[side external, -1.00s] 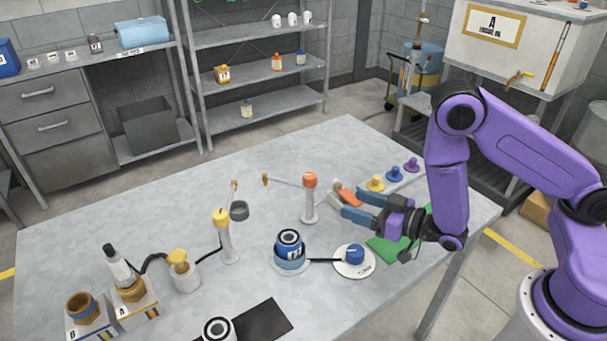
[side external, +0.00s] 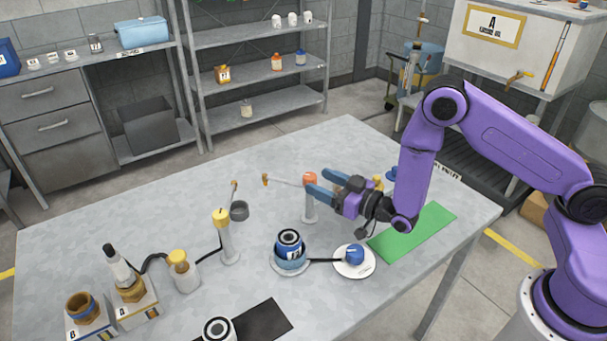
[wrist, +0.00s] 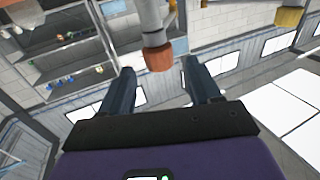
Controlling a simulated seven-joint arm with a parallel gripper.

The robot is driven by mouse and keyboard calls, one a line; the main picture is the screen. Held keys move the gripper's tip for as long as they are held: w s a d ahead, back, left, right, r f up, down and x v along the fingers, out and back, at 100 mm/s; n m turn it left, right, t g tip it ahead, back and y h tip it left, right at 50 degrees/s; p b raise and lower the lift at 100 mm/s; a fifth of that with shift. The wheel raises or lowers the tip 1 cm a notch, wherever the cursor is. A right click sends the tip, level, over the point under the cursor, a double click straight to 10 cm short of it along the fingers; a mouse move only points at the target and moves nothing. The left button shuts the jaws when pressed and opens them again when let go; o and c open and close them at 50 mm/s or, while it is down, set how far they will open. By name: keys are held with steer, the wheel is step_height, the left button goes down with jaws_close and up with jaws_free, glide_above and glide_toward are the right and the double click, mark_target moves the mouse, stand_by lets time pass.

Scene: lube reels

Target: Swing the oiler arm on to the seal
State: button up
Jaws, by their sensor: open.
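An orange-capped post (side external: 310,208) stands on the table, with a thin arm (side external: 288,182) reaching left to a small brown tip (side external: 265,180). A yellow-capped post (side external: 226,240) stands to its left, with a short arm (side external: 233,197) of its own. I cannot tell which arm is the oiler arm, or which part is the seal. My gripper (side external: 319,182) is open at the orange cap, its blue fingers partly covering it. In the wrist view the orange cap (wrist: 158,58) shows between the two spread fingers (wrist: 158,80). Contact is not clear.
A blue and black reel (side external: 290,252) sits on a round base, linked by a dark bar to a blue knob (side external: 355,254) on a white disc. A green mat (side external: 415,235) lies to the right. Bottles and boxes with fittings (side external: 135,298) stand at front left.

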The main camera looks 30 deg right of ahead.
mark_target(304, 175)
steer(key=shift+x, duration=3.15)
steer(key=shift+c, duration=0.4)
jaws_close()
steer(key=shift+n+g+y, duration=0.3)
steer(key=shift+n+y, duration=0.1)
steer(key=shift+y, duration=0.2)
steer(key=n+g+y, duration=0.2)
steer(key=y, duration=0.1)
steer(key=shift+s+a+n, duration=0.1)
steer(key=shift+a+n, duration=0.05)
steer(key=shift+n, duration=0.15)
steer(key=shift+s+a+n+g+y, duration=0.15)
steer(key=shift+n+g+y, duration=0.85)
steer(key=shift+g+y, duration=0.15)
steer(key=shift+s+a+n+g+y, duration=0.1)
steer(key=shift+s+n+g+y, duration=0.05)
steer(key=shift+n+g+y, duration=0.95)
